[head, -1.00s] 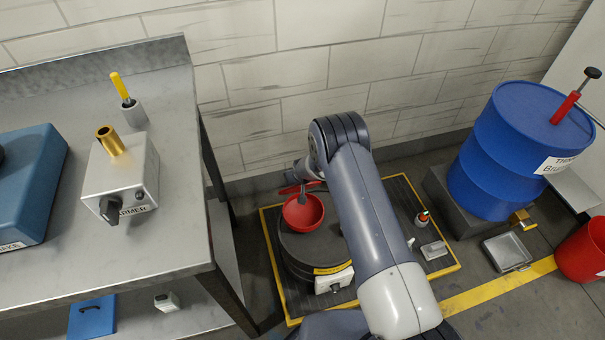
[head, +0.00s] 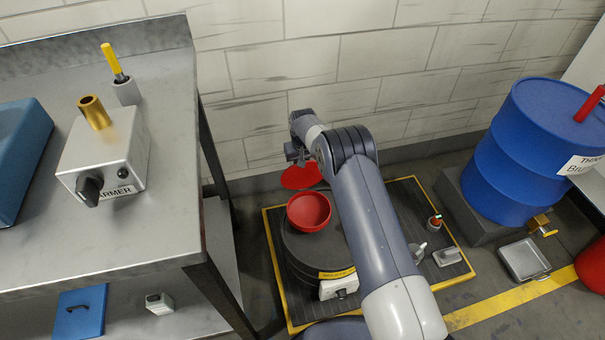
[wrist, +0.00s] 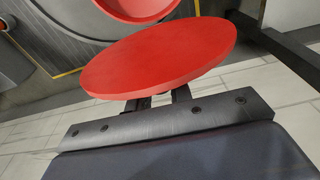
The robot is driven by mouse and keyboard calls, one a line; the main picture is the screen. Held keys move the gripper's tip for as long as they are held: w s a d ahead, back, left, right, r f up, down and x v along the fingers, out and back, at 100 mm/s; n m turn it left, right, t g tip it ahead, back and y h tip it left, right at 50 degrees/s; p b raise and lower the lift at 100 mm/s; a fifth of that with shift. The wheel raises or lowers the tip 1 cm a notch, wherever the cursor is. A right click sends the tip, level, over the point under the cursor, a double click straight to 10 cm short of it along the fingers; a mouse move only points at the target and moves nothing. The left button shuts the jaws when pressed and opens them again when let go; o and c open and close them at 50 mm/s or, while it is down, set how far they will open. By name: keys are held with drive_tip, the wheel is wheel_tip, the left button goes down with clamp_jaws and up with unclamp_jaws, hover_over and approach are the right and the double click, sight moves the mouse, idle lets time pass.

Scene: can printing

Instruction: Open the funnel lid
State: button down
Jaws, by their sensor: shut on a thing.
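The red funnel (head: 309,213) sits on top of the dark drum (head: 312,248) in the head view, and its bowl is uncovered. The round red funnel lid (head: 300,176) stands raised and tilted behind the bowl's far rim. My gripper (head: 294,155) is at the lid's far edge, shut on it. In the wrist view the lid (wrist: 160,55) fills the middle, with my gripper's fingers (wrist: 158,100) at its near edge and partly hidden beneath it. Part of the funnel (wrist: 135,8) shows beyond the lid. The hinge cannot be made out.
A metal bench (head: 150,235) with a warmer (head: 105,155) stands to the left. A blue drum (head: 527,150) stands at the right. The brick wall (head: 250,110) is close behind my gripper. Small items, including a grey block (head: 447,257), lie on the yellow-edged platform's right side.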

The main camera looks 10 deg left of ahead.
drive_tip(key=shift+w+f+g+b, duration=0.25)
drive_tip(key=shift+f+b, duration=0.2)
drive_tip(key=shift+b, duration=0.4)
drive_tip(key=shift+r+g+h, duration=0.2)
drive_tip(key=shift+g+h, duration=0.05)
drive_tip(key=shift+h, duration=0.05)
drive_tip(key=c, duration=1.3)
unclamp_jaws()
drive_tip(key=shift+r, duration=0.15)
drive_tip(key=shift+a, duration=0.1)
wheel_tip(320, 180, up, 11)
drive_tip(key=shift+s+f+p, duration=0.15)
drive_tip(key=shift+p, duration=0.4)
wheel_tip(320, 180, down, 10)
drive_tip(key=shift+f+b, duration=0.25)
drive_tip(key=shift+b, duration=0.15)
drive_tip(key=shift+f, duration=0.1)
